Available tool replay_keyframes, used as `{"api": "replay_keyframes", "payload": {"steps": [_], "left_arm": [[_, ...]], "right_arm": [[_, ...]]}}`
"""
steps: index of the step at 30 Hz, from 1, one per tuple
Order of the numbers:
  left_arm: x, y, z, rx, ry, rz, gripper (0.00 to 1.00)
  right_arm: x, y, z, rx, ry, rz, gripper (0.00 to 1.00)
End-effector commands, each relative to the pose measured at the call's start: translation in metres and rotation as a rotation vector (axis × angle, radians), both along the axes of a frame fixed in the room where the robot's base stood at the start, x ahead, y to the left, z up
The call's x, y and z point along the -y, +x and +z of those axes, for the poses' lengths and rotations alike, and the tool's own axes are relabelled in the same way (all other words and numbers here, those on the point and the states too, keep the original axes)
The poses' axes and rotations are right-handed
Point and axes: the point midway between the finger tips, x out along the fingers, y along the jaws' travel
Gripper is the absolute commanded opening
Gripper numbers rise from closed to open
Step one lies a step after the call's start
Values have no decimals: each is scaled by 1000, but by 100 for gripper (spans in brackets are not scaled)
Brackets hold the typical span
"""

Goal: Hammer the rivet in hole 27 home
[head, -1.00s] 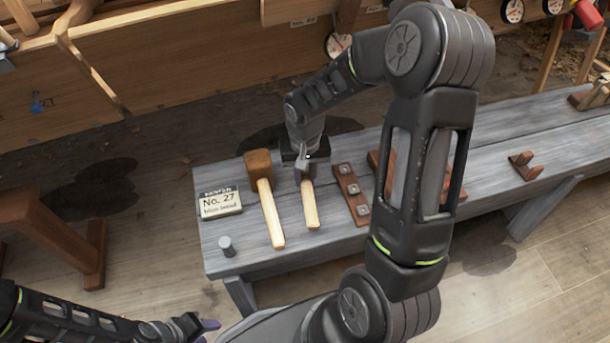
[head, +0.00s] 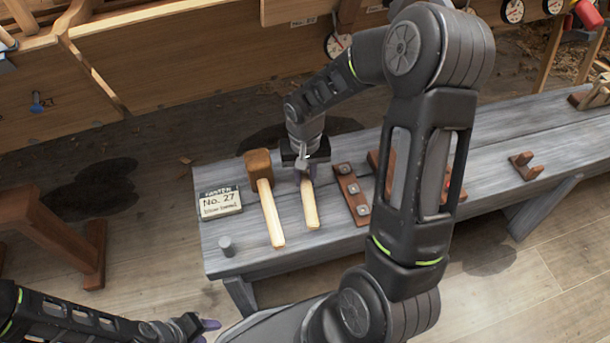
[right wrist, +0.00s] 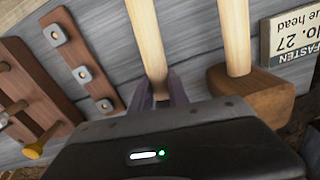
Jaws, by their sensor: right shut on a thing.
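My right gripper (head: 305,172) is shut on the pale wooden handle of a hammer (head: 310,207), which lies on the grey bench. In the right wrist view its purple fingers (right wrist: 160,92) are on both sides of the handle (right wrist: 147,40); the hammer's head is hidden behind the gripper. A blue rivet (head: 37,102) sticks out of the wooden hull at the far left, with a faint mark beside it. A card (head: 219,203) reading "No. 27" lies at the bench's left end. My left gripper (head: 207,330) is low, open and empty, in front of the bench.
A wooden mallet (head: 267,205) lies just left of the held hammer. A small grey cylinder (head: 226,246) stands at the bench's near left corner. A brown strip with metal squares (head: 351,190) lies to the right. A wooden trestle (head: 75,235) stands left of the bench.

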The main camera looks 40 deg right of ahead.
Motion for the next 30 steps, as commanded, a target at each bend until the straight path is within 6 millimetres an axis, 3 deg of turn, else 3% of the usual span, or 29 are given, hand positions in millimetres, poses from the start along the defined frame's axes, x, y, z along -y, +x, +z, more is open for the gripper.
{"api": "replay_keyframes", "payload": {"steps": [30], "left_arm": [[0, 0, 9, 0, 0, 0, 40]], "right_arm": [[0, 1, 13, 2, 0, 1, 0]]}}
